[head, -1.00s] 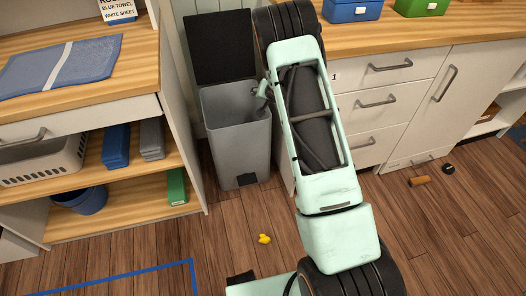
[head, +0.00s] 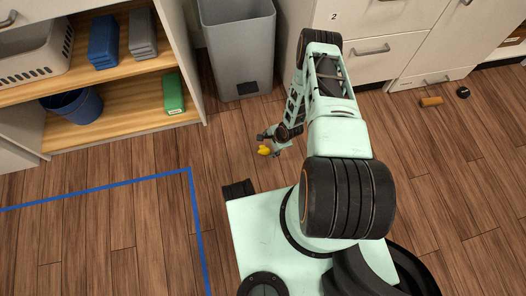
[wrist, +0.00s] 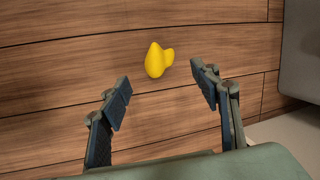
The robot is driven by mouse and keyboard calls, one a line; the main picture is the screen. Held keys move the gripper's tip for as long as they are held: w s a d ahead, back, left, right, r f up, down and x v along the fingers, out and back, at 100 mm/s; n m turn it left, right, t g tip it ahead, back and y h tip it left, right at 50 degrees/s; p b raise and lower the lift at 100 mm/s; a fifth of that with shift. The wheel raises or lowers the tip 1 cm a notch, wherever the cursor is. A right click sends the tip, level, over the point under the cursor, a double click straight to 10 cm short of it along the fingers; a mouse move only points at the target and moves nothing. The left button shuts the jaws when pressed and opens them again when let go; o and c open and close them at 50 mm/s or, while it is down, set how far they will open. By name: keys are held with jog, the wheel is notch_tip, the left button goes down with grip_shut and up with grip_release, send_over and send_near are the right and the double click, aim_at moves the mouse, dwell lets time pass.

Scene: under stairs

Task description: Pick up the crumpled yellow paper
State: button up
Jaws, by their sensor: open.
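The crumpled yellow paper (head: 264,150) lies on the wooden floor in front of the grey bin. It also shows in the wrist view (wrist: 158,60), above the middle of the picture and just beyond my fingertips. My gripper (head: 268,144) is low over the floor beside the paper. In the wrist view my gripper (wrist: 161,88) is open, with its two fingers spread apart and nothing between them. The paper lies ahead of the gap between the fingers and appears apart from both.
The grey bin (head: 238,50) stands behind the paper. A shelf unit (head: 120,120) holds a blue bucket (head: 75,104) and a green box (head: 174,92) at left. Drawers are at the back.

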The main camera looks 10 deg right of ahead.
aim_at(264, 148)
jog(key=b+x, duration=0.4)
jog(key=x, duration=0.4)
jog(key=shift+w+f, duration=0.1)
jog(key=shift+f, duration=0.2)
jog(key=shift+c, duration=0.4)
jog(key=c, duration=0.8)
